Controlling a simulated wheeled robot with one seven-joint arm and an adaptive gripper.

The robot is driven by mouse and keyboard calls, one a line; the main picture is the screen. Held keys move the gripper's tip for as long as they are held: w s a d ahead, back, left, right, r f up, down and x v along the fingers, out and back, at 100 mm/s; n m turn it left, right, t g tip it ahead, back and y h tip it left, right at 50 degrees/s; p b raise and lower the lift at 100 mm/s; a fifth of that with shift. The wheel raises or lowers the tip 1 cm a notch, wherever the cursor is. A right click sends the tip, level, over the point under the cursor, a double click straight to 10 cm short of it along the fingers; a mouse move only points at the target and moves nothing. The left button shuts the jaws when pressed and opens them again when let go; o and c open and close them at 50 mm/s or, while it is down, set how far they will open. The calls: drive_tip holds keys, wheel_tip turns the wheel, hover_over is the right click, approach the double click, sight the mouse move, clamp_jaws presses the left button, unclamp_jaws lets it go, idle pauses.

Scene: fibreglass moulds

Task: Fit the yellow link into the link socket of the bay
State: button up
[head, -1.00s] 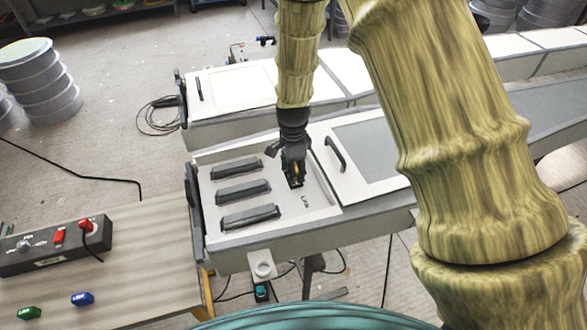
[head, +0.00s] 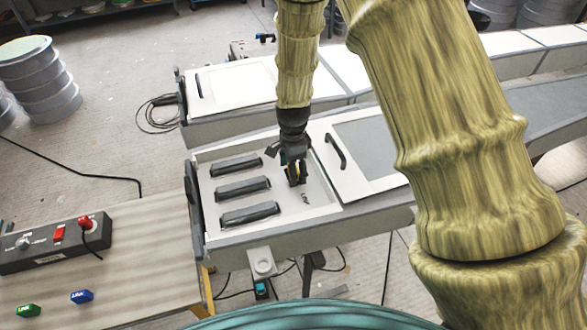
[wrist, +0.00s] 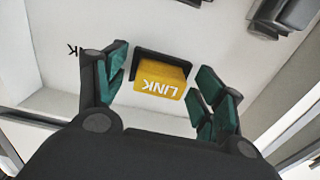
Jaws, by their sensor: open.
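The yellow link (wrist: 160,82), a block lettered LINK, stands in the wrist view with its dark socket (wrist: 150,57) showing along its far side. It appears to sit in the socket; its depth there cannot be told. My gripper (wrist: 163,64) is open, with one green-padded finger on each side of the link and a visible gap on both sides. In the head view my gripper (head: 296,178) is low inside the open bay (head: 322,199), right of the black bars. There the link is mostly hidden by the fingers.
Several black ribbed bars (head: 243,188) lie in the bay's left part. A white lid with a black handle (head: 335,152) adjoins it on the right.

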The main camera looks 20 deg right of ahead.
wheel_tip(320, 180, up, 12)
idle(0.7)
idle(0.4)
